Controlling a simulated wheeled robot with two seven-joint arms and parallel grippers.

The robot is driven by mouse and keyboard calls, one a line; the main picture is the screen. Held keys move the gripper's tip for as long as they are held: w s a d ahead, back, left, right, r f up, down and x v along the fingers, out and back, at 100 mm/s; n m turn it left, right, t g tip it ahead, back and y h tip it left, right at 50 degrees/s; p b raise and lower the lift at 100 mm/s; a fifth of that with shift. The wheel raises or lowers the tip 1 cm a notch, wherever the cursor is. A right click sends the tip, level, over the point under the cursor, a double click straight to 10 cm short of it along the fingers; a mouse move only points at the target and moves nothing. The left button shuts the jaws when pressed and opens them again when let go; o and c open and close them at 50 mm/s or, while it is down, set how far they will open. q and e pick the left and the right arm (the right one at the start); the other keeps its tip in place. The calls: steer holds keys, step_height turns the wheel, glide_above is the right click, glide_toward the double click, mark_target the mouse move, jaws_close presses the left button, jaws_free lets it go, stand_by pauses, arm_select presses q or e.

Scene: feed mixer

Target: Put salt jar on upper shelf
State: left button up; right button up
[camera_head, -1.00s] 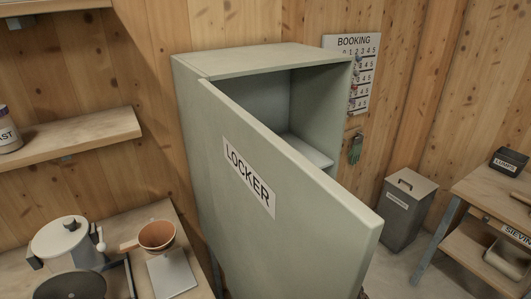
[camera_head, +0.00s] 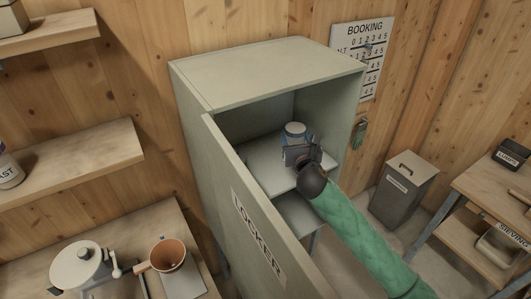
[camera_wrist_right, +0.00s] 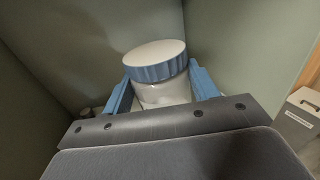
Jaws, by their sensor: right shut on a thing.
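A white jar with a blue ribbed lid (camera_head: 294,130) is inside the open locker, above its upper shelf (camera_head: 258,158). My right gripper (camera_head: 297,150) reaches in from the right front and is shut on this jar. In the right wrist view the jar (camera_wrist_right: 160,72) stands between the two blue fingers, roughly upright. Its label does not show, and its base is hidden, so I cannot tell whether it touches the shelf. A lower shelf (camera_head: 300,212) shows beneath. My left gripper is not in view.
The locker door (camera_head: 240,205) stands open at the front left, beside my right arm. The locker's right wall (camera_head: 333,110) is close to the gripper. Wall shelves (camera_head: 75,160) and a bench with a pan (camera_head: 172,254) are at left. A grey bin (camera_head: 403,190) stands at right.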

steer(key=shift+w+a, duration=0.25)
steer(key=shift+w, duration=0.05)
steer(key=w+a+f+b, duration=0.2)
steer(key=a+f, duration=0.1)
steer(key=w+a+f+b, duration=0.2)
steer(key=a+f+b, duration=0.1)
steer(key=f, duration=0.1)
steer(key=w+a+f+b, duration=0.2)
steer(key=a+f+b, duration=0.1)
steer(key=shift+w+f, duration=0.3)
steer(key=shift+f, duration=0.05)
steer(key=shift+d, duration=0.1)
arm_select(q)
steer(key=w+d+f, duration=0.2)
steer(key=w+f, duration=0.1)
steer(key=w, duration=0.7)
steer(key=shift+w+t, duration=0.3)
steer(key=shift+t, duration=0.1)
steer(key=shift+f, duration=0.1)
arm_select(e)
steer(key=shift+f, duration=0.1)
steer(key=o, duration=1.3)
